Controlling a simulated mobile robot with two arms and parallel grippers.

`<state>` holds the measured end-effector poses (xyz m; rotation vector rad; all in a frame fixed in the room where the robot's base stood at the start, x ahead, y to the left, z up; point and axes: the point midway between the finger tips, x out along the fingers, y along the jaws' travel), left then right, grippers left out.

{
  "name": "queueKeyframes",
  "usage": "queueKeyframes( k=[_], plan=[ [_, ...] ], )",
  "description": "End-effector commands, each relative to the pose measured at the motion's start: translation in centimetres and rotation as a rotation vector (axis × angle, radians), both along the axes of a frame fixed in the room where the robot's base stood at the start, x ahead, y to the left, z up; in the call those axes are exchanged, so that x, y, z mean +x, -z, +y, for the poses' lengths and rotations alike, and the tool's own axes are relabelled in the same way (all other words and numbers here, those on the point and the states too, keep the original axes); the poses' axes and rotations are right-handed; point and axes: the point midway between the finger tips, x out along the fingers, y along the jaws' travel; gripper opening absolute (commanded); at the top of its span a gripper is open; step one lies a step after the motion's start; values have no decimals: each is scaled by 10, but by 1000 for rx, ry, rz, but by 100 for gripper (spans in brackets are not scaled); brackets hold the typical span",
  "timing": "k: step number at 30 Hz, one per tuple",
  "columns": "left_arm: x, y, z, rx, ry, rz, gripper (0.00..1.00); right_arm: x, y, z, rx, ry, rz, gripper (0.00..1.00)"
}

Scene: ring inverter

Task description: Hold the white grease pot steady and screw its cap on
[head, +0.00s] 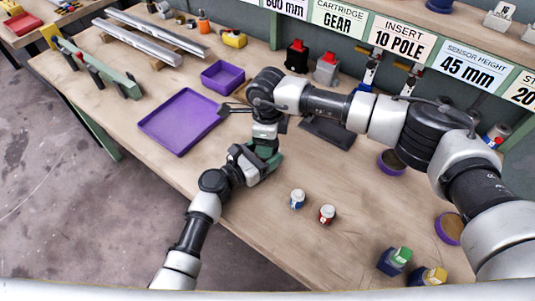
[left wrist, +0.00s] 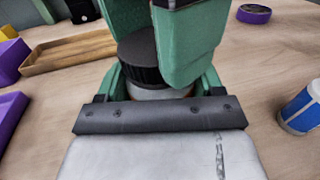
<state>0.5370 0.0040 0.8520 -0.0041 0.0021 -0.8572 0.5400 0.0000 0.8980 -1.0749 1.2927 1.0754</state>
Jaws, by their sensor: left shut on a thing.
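In the left wrist view, the white grease pot (left wrist: 160,93) stands between the green fingers of my left gripper (left wrist: 160,85), which is shut on it. Only a strip of its white wall shows. The black ribbed cap (left wrist: 140,60) sits at the pot's top; whether it is threaded cannot be seen. Green fingers of my right gripper (left wrist: 160,30) come down from above at the cap, one behind it and one in front at its right. Their grip on it is unclear. In the head view, my right gripper (head: 265,135) is above my left gripper (head: 262,158); the arms hide pot and cap.
A blue-and-white pot (head: 297,199) and a red-and-white pot (head: 327,214) stand to the right. A purple tray (head: 180,120) and purple bin (head: 222,77) lie to the left. Green-topped (head: 400,257) and yellow-topped (head: 432,275) containers stand at the front right. The front middle of the bench is clear.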

Motion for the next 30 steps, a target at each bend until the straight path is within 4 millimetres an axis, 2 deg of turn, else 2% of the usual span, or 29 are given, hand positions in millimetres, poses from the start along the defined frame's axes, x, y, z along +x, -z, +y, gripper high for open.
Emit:
queueKeyframes(
  k=[3, 7, 8, 12, 30],
  plan=[
    [-1, 0, -1, 0, 2, 0, 1, 1, 0, 0, 0, 163, -2, 32],
    [-1, 0, -1, 0, 2, 0, 1, 1, 0, 0, 0, 153, -3, 32],
    [-1, 0, -1, 0, 2, 0, 1, 1, 0, 0, 0, 153, -3, 63],
    [-1, 0, -1, -1, 2, 1, 1, 0, 0, 0, 0, 151, -2, 85],
    [1, 0, 1, 0, -5, 1, 1, -4, -2, 4, 3, 138, 6, 86]
  ],
)
